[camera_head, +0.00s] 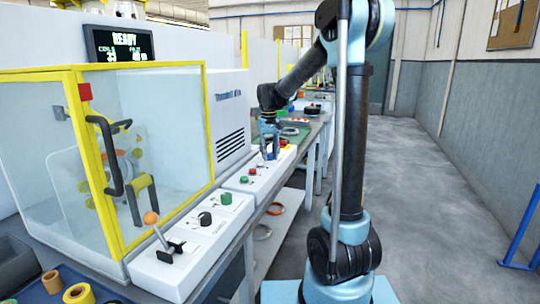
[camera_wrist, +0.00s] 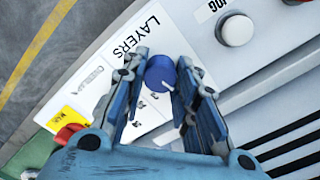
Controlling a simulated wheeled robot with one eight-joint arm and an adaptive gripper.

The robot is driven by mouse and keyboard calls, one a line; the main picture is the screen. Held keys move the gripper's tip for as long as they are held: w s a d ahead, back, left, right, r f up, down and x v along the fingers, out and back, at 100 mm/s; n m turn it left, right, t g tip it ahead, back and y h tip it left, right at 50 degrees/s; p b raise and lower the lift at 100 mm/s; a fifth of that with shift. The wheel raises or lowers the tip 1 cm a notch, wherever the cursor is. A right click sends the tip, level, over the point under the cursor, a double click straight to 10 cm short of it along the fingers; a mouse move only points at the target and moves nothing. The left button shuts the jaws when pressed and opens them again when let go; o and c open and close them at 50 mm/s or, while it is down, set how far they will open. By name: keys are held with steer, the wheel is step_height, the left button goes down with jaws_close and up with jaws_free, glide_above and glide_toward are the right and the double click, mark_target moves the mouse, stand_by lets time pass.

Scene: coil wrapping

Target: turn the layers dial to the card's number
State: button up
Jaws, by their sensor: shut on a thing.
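The layers dial (camera_wrist: 160,74) is a blue round knob with a white pointer line, beside the printed word LAYERS on a white panel. In the wrist view its pointer line runs toward the lower right. Small numbers are printed around the dial, partly hidden by the fingers and too small to read surely. My gripper (camera_wrist: 163,66) is shut on the dial, one finger on each side. In the head view my gripper (camera_head: 269,150) points down at the far part of the control panel, and the dial is hidden there. I cannot make out the card with its number.
Nearer are a green button (camera_head: 226,198), a black knob (camera_head: 205,218) and an orange-topped lever (camera_head: 151,218).

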steer(key=n, duration=0.4)
steer(key=shift+n, duration=2.9)
steer(key=o, duration=1.1)
steer(key=shift+r, duration=0.1)
step_height(320, 180, up, 12)
steer(key=shift+s+a+f, duration=0.1)
